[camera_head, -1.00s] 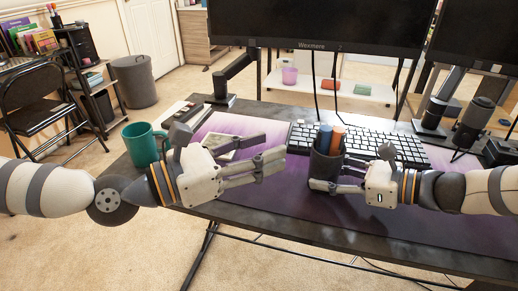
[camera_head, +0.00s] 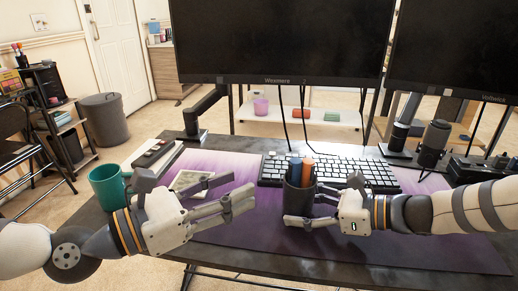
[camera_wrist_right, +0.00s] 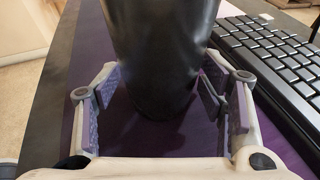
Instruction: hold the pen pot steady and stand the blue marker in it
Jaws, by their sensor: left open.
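The dark pen pot (camera_head: 299,200) stands upright on the purple desk mat, with a blue marker (camera_head: 294,167) and an orange one (camera_head: 308,170) standing in it. My right gripper (camera_head: 308,205) is shut on the pot from the right, one finger in front and one behind. In the right wrist view the pot (camera_wrist_right: 160,60) lies between the fingers, which seem to touch its sides. The markers are out of that view. My left gripper (camera_head: 240,192) is open and empty, a short gap left of the pot, over the mat.
The keyboard (camera_head: 270,172) lies right behind the pot, under the monitor (camera_head: 280,45). A green mug (camera_head: 106,188) stands at the left desk edge, near my left wrist. A flat pale item (camera_head: 188,180) lies behind my left gripper. The mat's front (camera_head: 400,250) is clear.

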